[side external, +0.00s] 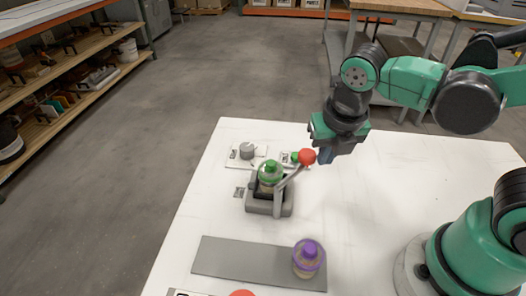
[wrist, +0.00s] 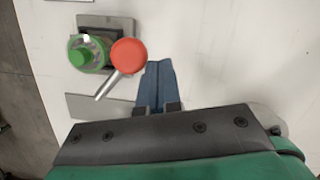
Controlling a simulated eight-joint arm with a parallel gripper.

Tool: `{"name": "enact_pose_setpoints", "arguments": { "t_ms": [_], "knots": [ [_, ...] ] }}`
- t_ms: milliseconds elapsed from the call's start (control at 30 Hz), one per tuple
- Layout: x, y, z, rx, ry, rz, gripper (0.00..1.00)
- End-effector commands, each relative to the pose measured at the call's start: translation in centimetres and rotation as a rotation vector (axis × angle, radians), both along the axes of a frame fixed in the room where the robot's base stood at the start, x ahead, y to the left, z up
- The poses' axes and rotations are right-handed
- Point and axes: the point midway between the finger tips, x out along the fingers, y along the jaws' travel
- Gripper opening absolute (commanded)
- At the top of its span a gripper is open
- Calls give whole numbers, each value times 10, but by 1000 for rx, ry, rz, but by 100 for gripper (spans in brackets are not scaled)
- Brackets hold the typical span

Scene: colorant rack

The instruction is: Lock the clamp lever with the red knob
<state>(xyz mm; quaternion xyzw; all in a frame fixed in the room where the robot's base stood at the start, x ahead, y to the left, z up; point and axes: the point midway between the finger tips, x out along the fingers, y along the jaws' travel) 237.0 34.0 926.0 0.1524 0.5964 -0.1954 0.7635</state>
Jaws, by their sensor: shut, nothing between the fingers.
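The red knob (side external: 307,156) tops the grey clamp lever (side external: 290,177), which slants up to the right from the grey clamp base (side external: 263,205). A jar with a green lid (side external: 270,172) sits in the clamp. In the wrist view the red knob (wrist: 128,56) is left of my fingertips, with the lever (wrist: 107,86) running down-left and the green-lidded jar (wrist: 85,55) beyond. My gripper (side external: 326,156) is shut and empty, close to the right of the knob. The blue fingers (wrist: 158,66) lie together; a small gap to the knob shows in the wrist view.
A purple-lidded jar (side external: 308,258) stands on a grey strip (side external: 235,261) at the front. A grey dial (side external: 247,151) on a white plate and a green button (side external: 295,157) are behind the clamp. Another red thing (side external: 242,293) is cut off at the bottom. The white table's left part is clear.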

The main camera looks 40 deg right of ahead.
Motion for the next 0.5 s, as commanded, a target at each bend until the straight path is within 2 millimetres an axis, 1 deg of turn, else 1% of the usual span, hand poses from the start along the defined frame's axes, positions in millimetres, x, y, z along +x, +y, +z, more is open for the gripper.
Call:
{"name": "enact_pose_setpoints", "arguments": {
  "t_ms": [400,500],
  "knots": [
    [32,-2,0,0,-1,-1,0],
    [38,-1,0,0,-1,74,0]
  ]
}}
